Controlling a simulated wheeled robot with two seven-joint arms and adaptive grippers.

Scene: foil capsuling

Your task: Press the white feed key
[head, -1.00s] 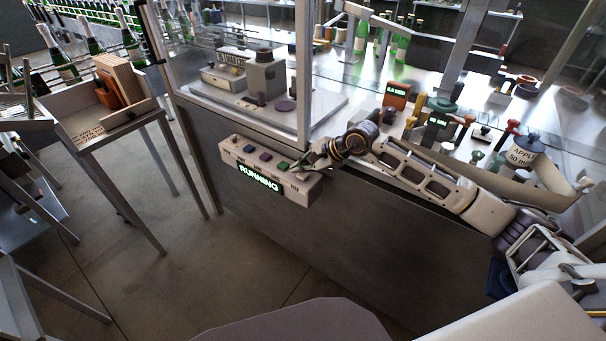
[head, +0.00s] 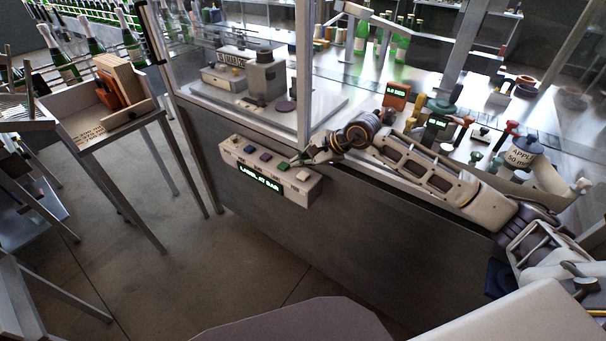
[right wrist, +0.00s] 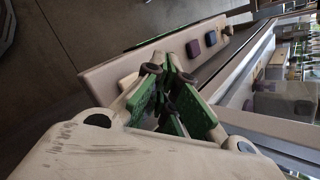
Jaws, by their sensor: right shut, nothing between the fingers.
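The white key (head: 303,175) sits at the right end of the control box (head: 229,158) on the dark front of the bench. It also shows in the right wrist view (right wrist: 128,80), just beside my fingers. The box's lit display (head: 260,178) reads "LABEL AT BAR". My right gripper (head: 300,161) is shut and empty. Its green-padded fingers (right wrist: 168,108) are close to the white key and the green key (head: 283,165); I cannot tell whether they touch anything. The white key is uncovered in the head view. My left gripper is not in view.
A purple key (head: 265,156) and a blue key (head: 248,149) lie further left on the box. A glass-guarded machine (head: 262,75) stands behind and above it. A side table with a wooden rack (head: 122,78) stands at left. The floor before the bench is clear.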

